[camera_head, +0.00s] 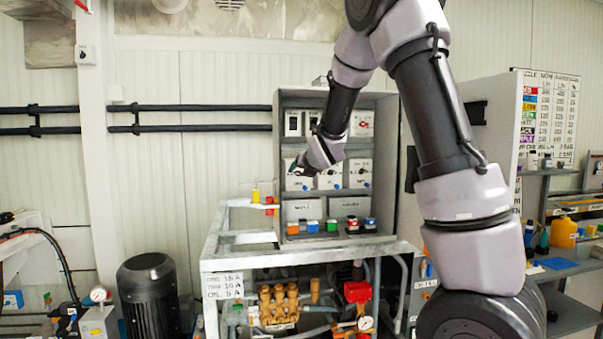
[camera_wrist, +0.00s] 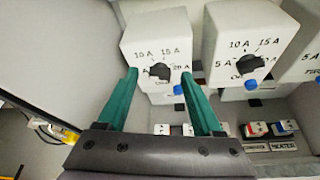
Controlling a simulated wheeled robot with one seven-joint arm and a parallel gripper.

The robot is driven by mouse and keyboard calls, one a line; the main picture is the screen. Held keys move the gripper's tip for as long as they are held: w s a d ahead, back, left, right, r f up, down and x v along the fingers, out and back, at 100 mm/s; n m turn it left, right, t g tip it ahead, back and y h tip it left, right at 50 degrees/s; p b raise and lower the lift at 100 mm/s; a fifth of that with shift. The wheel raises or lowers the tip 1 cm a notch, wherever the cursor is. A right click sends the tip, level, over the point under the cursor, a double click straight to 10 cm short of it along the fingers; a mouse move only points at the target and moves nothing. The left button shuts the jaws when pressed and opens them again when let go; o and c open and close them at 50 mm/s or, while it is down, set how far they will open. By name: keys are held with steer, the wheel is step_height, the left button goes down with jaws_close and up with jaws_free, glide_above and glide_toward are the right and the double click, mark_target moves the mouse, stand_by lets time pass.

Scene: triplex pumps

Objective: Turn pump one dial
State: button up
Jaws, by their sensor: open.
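In the wrist view, a white box with a black dial (camera_wrist: 160,70) lies straight ahead, marked 10 A, 15 A and 20 A around the dial. A blue button (camera_wrist: 178,89) sits at the box's lower right. My gripper (camera_wrist: 159,75) is open, its two green fingers on either side of the dial in the picture; I cannot tell whether they touch it. The lettering under the dial is partly unreadable. In the head view, my gripper (camera_head: 296,168) is at the leftmost white box (camera_head: 297,182) of the middle row, and hides its dial.
A similar box with a black dial (camera_wrist: 250,64) stands close on the right, with another past it. The grey cabinet (camera_head: 279,140) wall is close on the left. Several coloured switches (camera_head: 332,226) sit below.

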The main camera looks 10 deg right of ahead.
steer(key=shift+w+f, duration=0.1)
steer(key=shift+w, duration=0.1)
jaws_close()
